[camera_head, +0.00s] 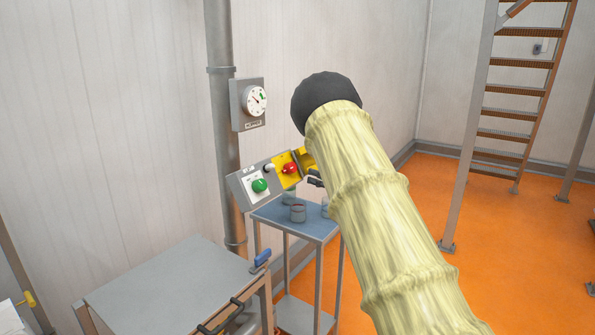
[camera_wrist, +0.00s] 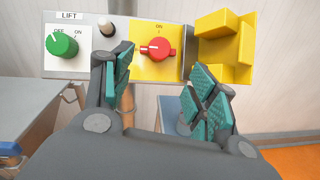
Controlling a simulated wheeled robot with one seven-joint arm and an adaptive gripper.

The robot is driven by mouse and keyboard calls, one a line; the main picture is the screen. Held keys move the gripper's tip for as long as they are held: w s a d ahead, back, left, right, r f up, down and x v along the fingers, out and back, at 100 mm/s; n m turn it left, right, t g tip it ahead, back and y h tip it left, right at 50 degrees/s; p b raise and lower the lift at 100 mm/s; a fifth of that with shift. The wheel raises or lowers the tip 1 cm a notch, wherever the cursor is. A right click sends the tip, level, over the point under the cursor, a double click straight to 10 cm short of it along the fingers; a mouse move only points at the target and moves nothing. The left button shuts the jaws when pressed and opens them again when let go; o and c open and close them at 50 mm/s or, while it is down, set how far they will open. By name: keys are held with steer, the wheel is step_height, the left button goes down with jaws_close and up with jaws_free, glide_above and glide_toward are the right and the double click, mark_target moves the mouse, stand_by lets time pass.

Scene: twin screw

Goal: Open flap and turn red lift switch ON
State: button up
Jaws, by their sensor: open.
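The grey switch box labelled LIFT (camera_wrist: 70,15) fills the top of the wrist view. The red switch (camera_wrist: 156,48) sits on its yellow plate under an ON mark, its handle lying roughly horizontal with a pale mark at the left end. The yellow flap (camera_wrist: 228,22) stands swung open to the right of the switch. Both also show in the head view, the red switch (camera_head: 290,169) and the flap (camera_head: 307,156). My gripper (camera_wrist: 165,72) is open and empty, its teal-padded fingers either side of and below the switch. Contact cannot be told. My arm hides most of the gripper in the head view.
A green knob (camera_wrist: 62,44) and a pale push button (camera_wrist: 106,27) sit left of the red switch. A dial gauge (camera_head: 256,101) hangs above on a pipe (camera_head: 222,130). A small blue table (camera_head: 270,214) with cups (camera_head: 298,212) stands below, beside a grey cabinet (camera_head: 165,290).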

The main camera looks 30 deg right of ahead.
mark_target(294, 167)
steer(key=p+x, duration=0.4)
steer(key=x, duration=0.6)
steer(key=shift+w+a, duration=0.1)
steer(key=shift+w, duration=0.2)
steer(key=c, duration=1)
